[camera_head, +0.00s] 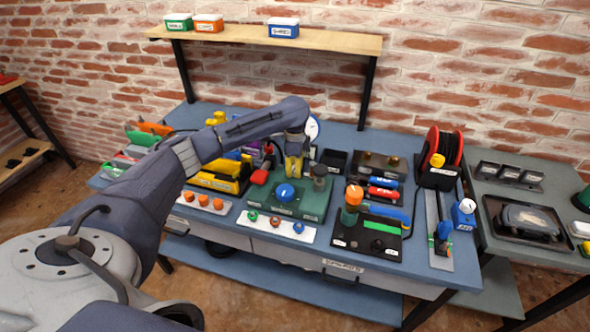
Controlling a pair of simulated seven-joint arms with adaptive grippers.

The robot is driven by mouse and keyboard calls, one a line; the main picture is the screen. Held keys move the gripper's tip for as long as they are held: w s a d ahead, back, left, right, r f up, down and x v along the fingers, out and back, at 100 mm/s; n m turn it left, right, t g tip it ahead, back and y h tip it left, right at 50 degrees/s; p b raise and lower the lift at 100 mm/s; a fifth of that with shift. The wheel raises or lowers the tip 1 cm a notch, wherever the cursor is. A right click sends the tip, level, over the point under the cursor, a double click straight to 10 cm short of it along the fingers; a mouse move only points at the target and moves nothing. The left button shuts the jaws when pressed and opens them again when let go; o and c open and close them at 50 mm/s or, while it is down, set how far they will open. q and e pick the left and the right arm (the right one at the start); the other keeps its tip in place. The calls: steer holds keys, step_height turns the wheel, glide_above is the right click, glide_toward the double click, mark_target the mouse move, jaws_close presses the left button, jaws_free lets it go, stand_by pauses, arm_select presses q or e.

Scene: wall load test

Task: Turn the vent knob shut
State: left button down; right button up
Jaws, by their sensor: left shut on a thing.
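A dark green unit (313,212) stands on the blue workbench (225,118). It carries a round blue knob (284,193) in front and a grey post (320,172) at its right. A white dial gauge (312,128) shows behind, partly hidden by my arm. My left gripper (294,160) points down at the back of the unit. It is shut on a yellow part (293,171) there, which looks like the vent knob. The fingers and wrist hide much of it, and I cannot tell its turn angle. My right gripper is not in view.
A shelf (270,36) with small bins overhangs the back.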

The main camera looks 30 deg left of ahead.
arm_select(q)
steer(key=c, duration=1)
jaws_free()
step_height(320, 180, up, 12)
steer(key=shift+s, duration=0.15)
